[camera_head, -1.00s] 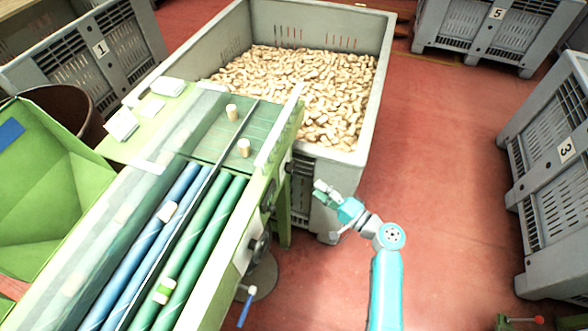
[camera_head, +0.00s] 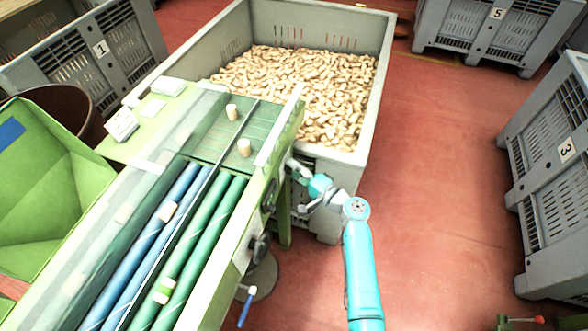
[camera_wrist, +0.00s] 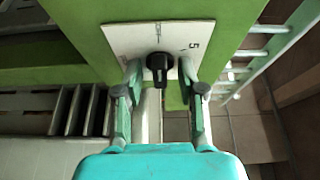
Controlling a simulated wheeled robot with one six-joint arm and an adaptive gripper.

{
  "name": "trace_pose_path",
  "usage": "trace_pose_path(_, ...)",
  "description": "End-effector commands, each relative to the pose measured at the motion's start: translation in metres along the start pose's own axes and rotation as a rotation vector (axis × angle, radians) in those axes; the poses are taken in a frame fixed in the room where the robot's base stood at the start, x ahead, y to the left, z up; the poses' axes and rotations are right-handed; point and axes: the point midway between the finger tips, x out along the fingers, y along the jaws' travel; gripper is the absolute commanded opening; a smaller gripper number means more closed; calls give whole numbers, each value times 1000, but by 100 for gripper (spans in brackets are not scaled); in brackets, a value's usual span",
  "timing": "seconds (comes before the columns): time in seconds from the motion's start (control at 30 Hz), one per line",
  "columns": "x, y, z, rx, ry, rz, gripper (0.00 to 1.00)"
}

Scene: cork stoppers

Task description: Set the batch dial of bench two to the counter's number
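The batch dial (camera_wrist: 158,65) shows in the wrist view as a black knob on a white plate (camera_wrist: 122,40) with a "5" at its right; its other marks are hard to read. My gripper (camera_wrist: 160,74) is open, with one finger on each side of the knob and small gaps showing. In the head view my gripper (camera_head: 294,170) is at the side of the green sorting bench (camera_head: 222,285), near its far end. It hides that part of the bench side. I cannot make out a counter number in either view.
A grey crate (camera_head: 380,70) full of corks stands behind the bench end. Crate 3 (camera_head: 540,185) stands at the right; red floor between is clear.

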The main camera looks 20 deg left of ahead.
Motion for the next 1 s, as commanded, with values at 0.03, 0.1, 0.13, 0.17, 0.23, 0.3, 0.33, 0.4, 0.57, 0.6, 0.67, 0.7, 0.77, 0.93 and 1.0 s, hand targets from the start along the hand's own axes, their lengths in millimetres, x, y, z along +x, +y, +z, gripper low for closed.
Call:
trace_pose_path(0.03,1,0,0,0,0,0,40)
trace_pose_path(0.1,1,0,0,0,0,0,40)
trace_pose_path(0.13,1,0,0,0,0,0,40)
trace_pose_path(0.17,0,0,0,0,0,0,40)
trace_pose_path(0.23,0,0,0,0,0,0,40)
trace_pose_path(0.3,0,0,0,0,0,0,22)
trace_pose_path(0.33,0,0,0,0,0,0,15)
trace_pose_path(0.4,0,0,0,0,0,0,0)
trace_pose_path(0.57,0,0,0,3,0,1,0)
trace_pose_path(0.6,0,0,0,6,0,2,0)
trace_pose_path(0.67,0,0,0,15,0,5,0)
trace_pose_path(0.7,0,0,0,22,0,9,0)
trace_pose_path(0.77,0,0,0,39,0,16,0)
trace_pose_path(0.93,0,-1,0,120,-1,51,0)
trace_pose_path(1.0,0,-1,0,169,-2,71,0)
